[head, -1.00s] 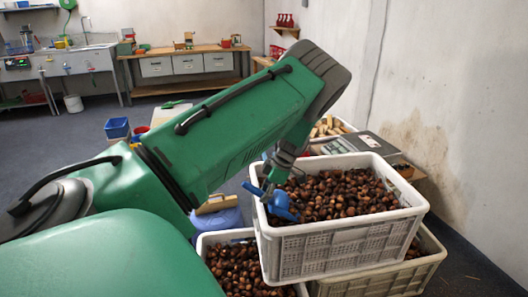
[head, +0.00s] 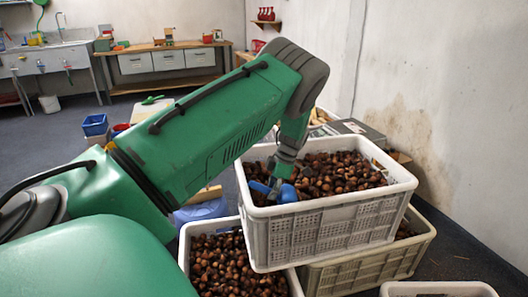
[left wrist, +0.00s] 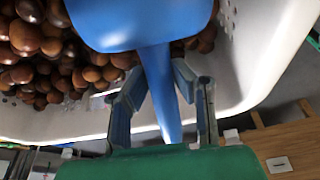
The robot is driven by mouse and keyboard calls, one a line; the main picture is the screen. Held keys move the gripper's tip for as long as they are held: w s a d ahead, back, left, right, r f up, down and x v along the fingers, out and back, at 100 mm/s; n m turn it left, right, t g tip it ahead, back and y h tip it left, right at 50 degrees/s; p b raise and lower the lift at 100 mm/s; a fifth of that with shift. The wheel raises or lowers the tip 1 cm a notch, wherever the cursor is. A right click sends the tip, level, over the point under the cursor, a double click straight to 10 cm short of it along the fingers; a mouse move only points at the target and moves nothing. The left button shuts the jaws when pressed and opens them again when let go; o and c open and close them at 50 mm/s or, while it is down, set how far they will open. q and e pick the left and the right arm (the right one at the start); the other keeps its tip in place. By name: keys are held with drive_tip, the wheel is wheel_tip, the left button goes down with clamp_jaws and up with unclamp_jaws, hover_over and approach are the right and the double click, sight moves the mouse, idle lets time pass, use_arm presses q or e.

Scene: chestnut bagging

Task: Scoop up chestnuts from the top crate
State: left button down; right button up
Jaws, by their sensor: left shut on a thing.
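The top crate (head: 330,218) is white plastic with slotted walls and holds many brown chestnuts (head: 345,172). In the head view my left gripper (head: 277,180) is inside its left end, low at the chestnuts. It is shut on the handle of a blue scoop (head: 287,194). In the left wrist view the gripper (left wrist: 155,85) has its fingers on either side of the handle, and the scoop's blue bowl (left wrist: 140,20) lies beside chestnuts (left wrist: 50,50) and the crate's wall (left wrist: 235,70). The bowl's contents are hidden. My right gripper is not in view.
The top crate rests on lower crates; the left one (head: 185,250) holds chestnuts, and a beige one (head: 350,275) is under the right side. Another white crate rim (head: 440,288) shows at bottom right. A wall stands close on the right. A blue bin (head: 95,124) is farther left.

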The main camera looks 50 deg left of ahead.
sight(284, 194)
use_arm(q)
drive_tip(key=shift+w+d+f+t+b, duration=0.3)
drive_tip(key=shift+w+d+f+b, duration=0.15)
drive_tip(key=shift+w+f+b, duration=0.25)
drive_tip(key=shift+w+d+f+t+h, duration=0.15)
drive_tip(key=shift+w+d+t+h, duration=0.2)
drive_tip(key=shift+w, duration=0.2)
drive_tip(key=shift+w+d+f+t+h, duration=0.15)
drive_tip(key=shift+w+d+t+h, duration=0.15)
drive_tip(key=shift+w+t, duration=0.2)
drive_tip(key=shift+w+r+p, duration=0.15)
drive_tip(key=shift+w+p, duration=0.05)
drive_tip(key=shift+p, duration=0.45)
drive_tip(key=r+t+p, duration=0.1)
drive_tip(key=r+p, duration=0.1)
drive_tip(key=s+r+h+p, duration=0.1)
drive_tip(key=r+p, duration=0.1)
drive_tip(key=r+t+p, duration=0.1)
drive_tip(key=r+p, duration=0.1)
drive_tip(key=p, duration=0.1)
drive_tip(key=shift+s+a+r+t+h, duration=0.2)
drive_tip(key=shift+a+t+h, duration=0.05)
drive_tip(key=shift+a+t, duration=0.1)
drive_tip(key=shift+s+a+r+p, duration=0.1)
drive_tip(key=shift+s+r+p, duration=0.05)
drive_tip(key=shift+r+p, duration=0.4)
drive_tip(key=shift+s+a+r+p, duration=0.1)
drive_tip(key=shift+r+p, duration=0.3)
drive_tip(key=shift+p, duration=0.1)
drive_tip(key=shift+d, duration=0.1)
